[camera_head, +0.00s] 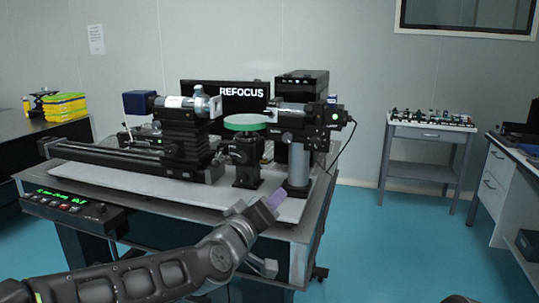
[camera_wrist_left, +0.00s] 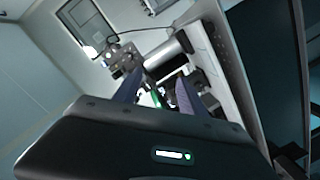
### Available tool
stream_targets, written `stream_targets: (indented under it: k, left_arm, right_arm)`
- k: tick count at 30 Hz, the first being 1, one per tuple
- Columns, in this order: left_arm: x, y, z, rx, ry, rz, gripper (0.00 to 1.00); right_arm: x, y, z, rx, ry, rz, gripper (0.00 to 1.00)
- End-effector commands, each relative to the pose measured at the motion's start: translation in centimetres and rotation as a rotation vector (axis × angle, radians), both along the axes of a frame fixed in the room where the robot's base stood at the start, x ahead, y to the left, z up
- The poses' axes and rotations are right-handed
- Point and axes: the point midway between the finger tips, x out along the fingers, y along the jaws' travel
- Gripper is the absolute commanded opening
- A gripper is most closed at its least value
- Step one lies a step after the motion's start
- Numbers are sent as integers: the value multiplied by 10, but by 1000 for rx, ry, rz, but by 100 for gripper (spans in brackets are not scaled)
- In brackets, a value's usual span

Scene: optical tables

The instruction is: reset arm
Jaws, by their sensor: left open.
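My left arm comes in from the lower left in the head view. Its gripper (camera_head: 268,204) is over the front right edge of the optical table (camera_head: 120,182), in front of the optical setup. In the left wrist view the two fingers of the left gripper (camera_wrist_left: 158,82) stand apart with no object held between them. Parts of the setup show beyond the fingers. My right gripper is not in view.
The table carries a round green disc on a post (camera_head: 245,122), a black REFOCUS box (camera_head: 225,92) and a silver-post mount (camera_head: 298,165). A control box (camera_head: 70,208) is at the front left. A grey cart (camera_head: 425,160) stands at the back right. Blue floor (camera_head: 400,240) is clear on the right.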

Motion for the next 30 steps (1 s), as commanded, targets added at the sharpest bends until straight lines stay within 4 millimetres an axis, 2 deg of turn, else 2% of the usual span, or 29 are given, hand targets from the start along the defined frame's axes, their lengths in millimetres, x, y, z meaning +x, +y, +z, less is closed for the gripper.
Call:
stream_targets:
  k: [1, 5, 8, 11, 12, 14, 15, 17, 18, 20, 21, 24, 27, 30]
  left_arm:
    - [1, -2, -17, 28, 25, -8, 49]
    - [-1, -6, -65, 108, 84, -35, 49]
    - [-6, -7, -114, 179, 151, -61, 49]
    - [-18, -3, -174, 261, 240, -97, 49]
    - [-28, 0, -204, 300, 291, -117, 49]
    - [-46, 6, -250, 352, 370, -150, 49]
    - [-61, 11, -279, 384, 426, -173, 49]
    - [-88, 19, -321, 423, 512, -212, 49]
    - [-108, 25, -347, 444, 571, -238, 49]
    - [-143, 33, -382, 469, 662, -280, 49]
    - [-168, 38, -402, 479, 724, -307, 49]
    - [-232, 49, -441, 485, 871, -371, 49]
    - [-287, 57, -463, 463, 999, -412, 49]
    - [-324, 62, -474, 432, 1092, -423, 49]
  right_arm:
    - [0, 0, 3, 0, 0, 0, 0]
    - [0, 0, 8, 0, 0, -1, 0]
    - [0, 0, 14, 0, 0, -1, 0]
    - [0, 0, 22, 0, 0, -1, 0]
    - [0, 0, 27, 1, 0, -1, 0]
    - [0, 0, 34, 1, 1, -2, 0]
    - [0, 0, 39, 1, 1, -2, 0]
    - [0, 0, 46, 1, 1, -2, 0]
    - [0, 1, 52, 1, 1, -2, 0]
    - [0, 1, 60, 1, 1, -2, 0]
    - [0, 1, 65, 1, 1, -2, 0]
    - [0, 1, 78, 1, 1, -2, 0]
    - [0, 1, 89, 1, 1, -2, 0]
    - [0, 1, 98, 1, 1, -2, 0]
